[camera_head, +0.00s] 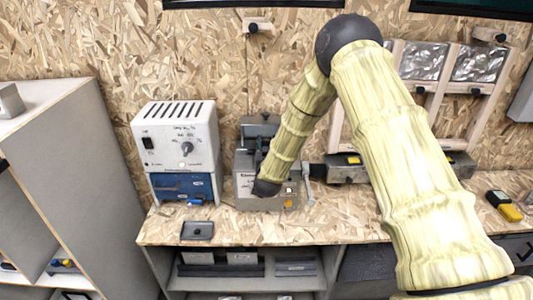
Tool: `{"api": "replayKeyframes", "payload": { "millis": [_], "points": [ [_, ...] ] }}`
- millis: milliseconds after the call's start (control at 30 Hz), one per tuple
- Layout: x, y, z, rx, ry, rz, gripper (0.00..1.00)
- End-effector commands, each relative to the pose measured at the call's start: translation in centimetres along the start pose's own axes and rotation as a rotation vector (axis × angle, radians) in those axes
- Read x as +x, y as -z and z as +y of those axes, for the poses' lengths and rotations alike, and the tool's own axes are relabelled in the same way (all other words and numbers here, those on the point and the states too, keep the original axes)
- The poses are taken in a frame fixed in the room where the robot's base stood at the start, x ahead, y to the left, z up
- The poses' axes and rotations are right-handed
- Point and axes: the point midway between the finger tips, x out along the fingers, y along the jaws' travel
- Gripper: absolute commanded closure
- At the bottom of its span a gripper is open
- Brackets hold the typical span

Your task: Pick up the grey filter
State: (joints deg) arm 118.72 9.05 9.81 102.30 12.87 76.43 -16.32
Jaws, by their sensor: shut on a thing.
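My arm rises from the lower right, bends at a dark elbow near the top, and comes down to a dark wrist joint just in front of a grey bench machine (244,168). I cannot make out my gripper's fingers or anything held between them. I cannot pick out the grey filter for certain. A small flat dark-grey piece (197,230) lies at the bench's front left, apart from my arm. A light-grey metal block (10,101) rests on top of the cabinet at far left.
The wooden workbench (240,235) has bare room along its front. A white control box (183,135) on a blue unit (180,188) stands left of the machine. A yellow-black device (504,205) lies at right. A grey cabinet (70,150) rises at left. Shelves are below.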

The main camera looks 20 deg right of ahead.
Motion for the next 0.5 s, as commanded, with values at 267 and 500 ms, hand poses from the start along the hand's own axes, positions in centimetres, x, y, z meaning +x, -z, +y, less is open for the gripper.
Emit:
{"api": "replayKeyframes", "payload": {
  "millis": [267, 500],
  "points": [
    [0.1, 2.1, 0.0, 0.000, 0.000, 0.002, 1.00],
    [0.0, 6.0, 0.0, 0.002, 0.000, 0.004, 1.00]
  ]
}}
